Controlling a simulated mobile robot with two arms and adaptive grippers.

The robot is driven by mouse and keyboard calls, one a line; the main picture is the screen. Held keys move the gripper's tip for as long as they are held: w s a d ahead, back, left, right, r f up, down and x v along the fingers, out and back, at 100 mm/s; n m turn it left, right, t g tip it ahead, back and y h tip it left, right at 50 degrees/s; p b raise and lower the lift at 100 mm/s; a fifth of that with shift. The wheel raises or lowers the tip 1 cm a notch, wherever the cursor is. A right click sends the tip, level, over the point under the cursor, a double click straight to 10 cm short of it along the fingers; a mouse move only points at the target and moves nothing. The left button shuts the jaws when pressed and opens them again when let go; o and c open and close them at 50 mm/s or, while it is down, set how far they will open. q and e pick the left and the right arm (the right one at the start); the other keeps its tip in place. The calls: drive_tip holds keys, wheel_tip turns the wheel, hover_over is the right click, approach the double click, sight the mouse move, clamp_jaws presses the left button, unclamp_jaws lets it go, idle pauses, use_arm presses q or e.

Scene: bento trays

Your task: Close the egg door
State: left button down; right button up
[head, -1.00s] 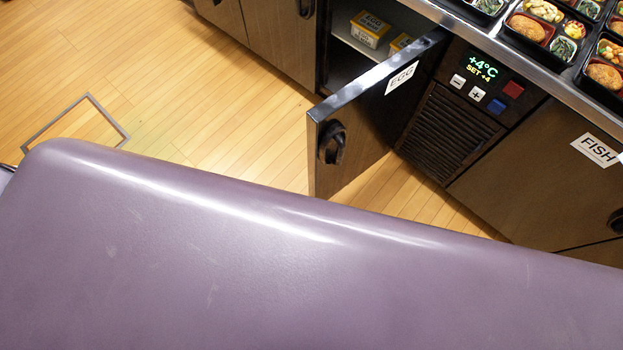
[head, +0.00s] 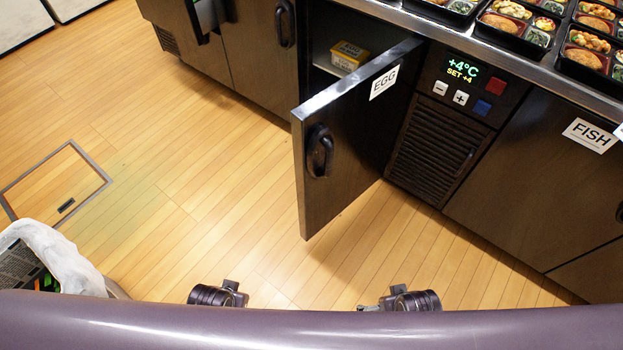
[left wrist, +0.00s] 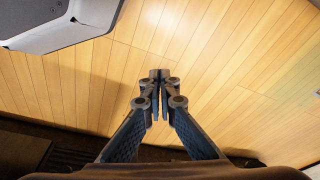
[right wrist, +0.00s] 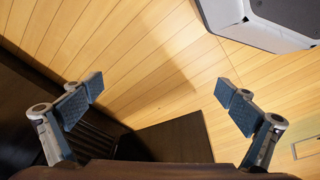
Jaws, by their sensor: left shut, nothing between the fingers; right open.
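The egg door (head: 345,140) is a dark cabinet door with a white EGG label and a black loop handle (head: 319,151). It stands wide open in the head view, swung out from the counter front. My left gripper (left wrist: 155,77) is shut and empty over bare wooden floor in the left wrist view. My right gripper (right wrist: 160,92) is open and empty in the right wrist view. A dark panel (right wrist: 178,138) shows low between its fingers; I cannot tell for sure that it is the egg door. The head view does not show the fingertips.
A yellow-lidded tub (head: 349,56) is inside the open cabinet. A control panel (head: 462,85) and vent (head: 435,150) are right of the door, then the FISH door (head: 560,170). A lined bin (head: 60,262) stands at lower left. The floor before the door is clear.

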use_arm(q)
drive_tip(key=w+d+r+m+t+y+b, duration=0.1)
drive_tip(key=w+r+m+t+y+b, duration=0.15)
drive_tip(key=w+r+b, duration=0.35)
drive_tip(key=w+d+r+m+t+y+b, duration=0.15)
drive_tip(key=w+r+t, duration=0.25)
drive_tip(key=r, duration=0.5)
drive_tip(key=w+d+r+m+t+h, duration=0.2)
drive_tip(key=d+r+m+t, duration=0.2)
drive_tip(key=d+r+m, duration=0.45)
drive_tip(key=w+d+r+m+t+h, duration=0.15)
drive_tip(key=d+r+m+t, duration=0.3)
drive_tip(key=d, duration=0.65)
drive_tip(key=n, duration=0.1)
approach(315, 152)
drive_tip(key=w+d, duration=0.2)
drive_tip(key=shift+w+d+f+h, duration=0.1)
drive_tip(key=shift+w+d+h, duration=0.15)
drive_tip(key=shift+h, duration=0.1)
drive_tip(key=w+a, duration=0.2)
drive_tip(key=shift+w+a+p, duration=0.1)
drive_tip(key=shift+w+p, duration=0.2)
drive_tip(key=shift+p, duration=0.1)
drive_tip(key=shift+w+a+f, duration=0.1)
drive_tip(key=shift+w+a, duration=0.2)
use_arm(e)
wheel_tip(315, 152, up, 9)
drive_tip(key=w+t, duration=0.1)
drive_tip(key=shift+w, duration=0.35)
